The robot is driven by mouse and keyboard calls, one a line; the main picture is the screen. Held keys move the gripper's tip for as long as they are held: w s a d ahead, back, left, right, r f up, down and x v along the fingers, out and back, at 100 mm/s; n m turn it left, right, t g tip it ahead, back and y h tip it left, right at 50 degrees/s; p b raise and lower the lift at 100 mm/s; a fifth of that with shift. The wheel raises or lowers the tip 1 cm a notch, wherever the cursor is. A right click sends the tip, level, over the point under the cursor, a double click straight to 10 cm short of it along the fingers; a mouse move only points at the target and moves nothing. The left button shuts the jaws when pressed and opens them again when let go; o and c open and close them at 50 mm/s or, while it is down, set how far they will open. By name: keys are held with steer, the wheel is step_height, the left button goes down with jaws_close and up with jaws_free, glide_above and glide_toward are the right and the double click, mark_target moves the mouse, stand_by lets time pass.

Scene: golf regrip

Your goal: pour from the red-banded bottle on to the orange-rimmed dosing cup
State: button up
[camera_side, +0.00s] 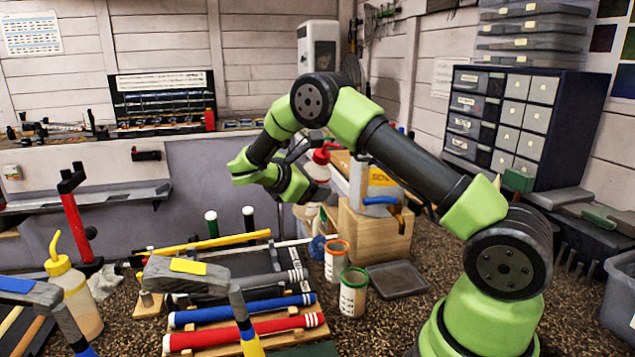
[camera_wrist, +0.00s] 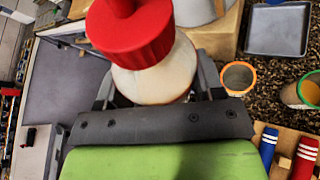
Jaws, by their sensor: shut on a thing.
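The red-banded bottle has a white body (camera_wrist: 165,75) and a red cap (camera_wrist: 128,30). Its red top also shows in the side view (camera_side: 325,153), and its body is partly hidden there by my gripper (camera_side: 318,172). My gripper is shut around the bottle, one finger on each side, and the bottle looks roughly upright. I cannot tell whether its base touches anything. The orange-rimmed dosing cup (camera_side: 337,258) stands upright on the speckled bench, below and slightly right of the bottle. In the wrist view this cup (camera_wrist: 238,78) is right of the bottle, apart from it.
A green-rimmed cup (camera_side: 353,293) stands close in front of the orange-rimmed one. A dark tray (camera_side: 397,279) lies to their right. A wooden block (camera_side: 375,235) bearing a can (camera_side: 378,185) is behind. Golf grips on a rack (camera_side: 245,320) fill the front left.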

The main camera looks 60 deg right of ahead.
steer(key=shift+w+d+m+t, duration=0.15)
steer(key=shift+w+m+t, duration=0.15)
steer(key=shift+w+m, duration=0.35)
steer(key=shift+w+f+t, duration=0.15)
steer(key=shift+f+t, duration=0.05)
steer(key=shift+t, duration=0.1)
steer(key=shift+w+d+f+m+t+h, duration=0.15)
steer(key=shift+w+f+m+t, duration=0.2)
steer(key=shift+f, duration=0.65)
steer(key=shift+w+d+f+m+t+h, duration=0.1)
steer(key=shift+w+f+m+h, duration=0.3)
steer(key=shift+f, duration=0.65)
steer(key=shift+w+d+f+m+t+y, duration=0.2)
steer(key=shift+f+m, duration=0.3)
steer(key=shift+f, duration=0.5)
steer(key=m, duration=0.1)
steer(key=m+t+h, duration=0.1)
steer(key=m+t, duration=0.1)
steer(key=shift+w+r+h, duration=0.25)
steer(key=shift+w+r, duration=0.05)
steer(key=shift+w, duration=0.1)
steer(key=shift+s+a+r+m+t+h, duration=0.15)
steer(key=shift+m+t+h, duration=0.15)
steer(key=shift+m, duration=0.45)
steer(key=shift+s+d+m+t+h, duration=0.1)
steer(key=shift+m+t+h, duration=0.2)
steer(key=shift+m, duration=0.45)
stand_by(1.8)
